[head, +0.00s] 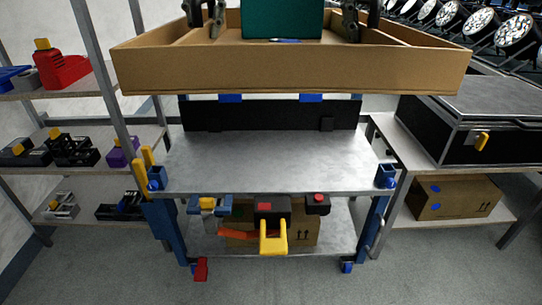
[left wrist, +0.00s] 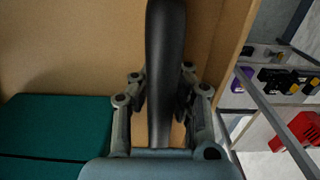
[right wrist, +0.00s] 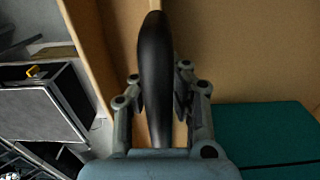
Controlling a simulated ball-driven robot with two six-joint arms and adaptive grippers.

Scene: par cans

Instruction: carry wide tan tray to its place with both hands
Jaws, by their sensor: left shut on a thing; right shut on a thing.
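The wide tan tray (head: 290,70) is held level in the air at the top of the head view, in front of and above the cart. It also shows in the left wrist view (left wrist: 70,40) and the right wrist view (right wrist: 240,50). My left gripper (head: 205,14) is shut on a black handle (left wrist: 165,40) at the tray's left side. My right gripper (head: 360,16) is shut on a black handle (right wrist: 153,45) at its right side. A dark green box (head: 282,18) sits in the tray between my grippers.
A blue-framed cart with a bare grey top (head: 270,160) stands below the tray, tools hanging at its front. A shelf of tools (head: 75,155) is at left. A black case (head: 480,125) lies on a right-hand bench, with stage lamps (head: 490,25) behind.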

